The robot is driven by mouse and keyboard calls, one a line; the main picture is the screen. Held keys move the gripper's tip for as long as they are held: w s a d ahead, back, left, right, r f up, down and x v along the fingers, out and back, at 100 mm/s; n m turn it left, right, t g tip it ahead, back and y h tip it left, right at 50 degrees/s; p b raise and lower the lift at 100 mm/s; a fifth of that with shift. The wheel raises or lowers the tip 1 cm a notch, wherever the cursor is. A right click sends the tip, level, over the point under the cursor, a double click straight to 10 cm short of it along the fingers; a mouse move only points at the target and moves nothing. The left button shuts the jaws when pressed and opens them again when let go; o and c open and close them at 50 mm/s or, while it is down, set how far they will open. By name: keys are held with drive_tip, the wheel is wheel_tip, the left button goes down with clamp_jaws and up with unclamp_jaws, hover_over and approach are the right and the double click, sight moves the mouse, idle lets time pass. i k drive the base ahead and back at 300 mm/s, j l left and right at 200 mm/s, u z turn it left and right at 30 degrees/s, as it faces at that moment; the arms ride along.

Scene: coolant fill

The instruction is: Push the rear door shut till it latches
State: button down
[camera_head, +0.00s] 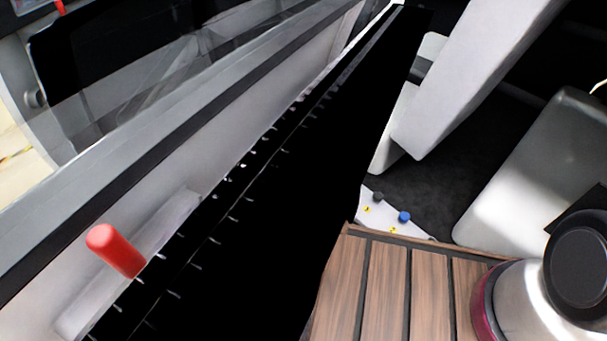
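A long door-like panel (180,155) crosses the left half of the head view diagonally. It has a see-through window (190,50) above, a pale grey face, and a broad black band along its right side. I take it to be the rear door, but cannot tell for sure. A red peg-like handle (115,250) sticks out near its lower left end. The latch cannot be made out, and I cannot tell how far the door is open. My gripper is not in view.
A slatted wooden floor (385,285) lies at the bottom centre. Beyond it is a white plate (388,212) with small blue and black knobs. White seat-like blocks (525,170) stand at the right over dark flooring (435,185).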

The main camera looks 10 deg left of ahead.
sight(271, 157)
drive_tip(key=k+u, duration=0.25)
drive_tip(key=k, duration=0.5)
drive_tip(key=k+j+u, duration=0.1)
drive_tip(key=k+u, duration=0.15)
drive_tip(key=k, duration=0.5)
drive_tip(key=u, duration=1.85)
drive_tip(key=i+l, duration=0.35)
drive_tip(key=l+u, duration=0.05)
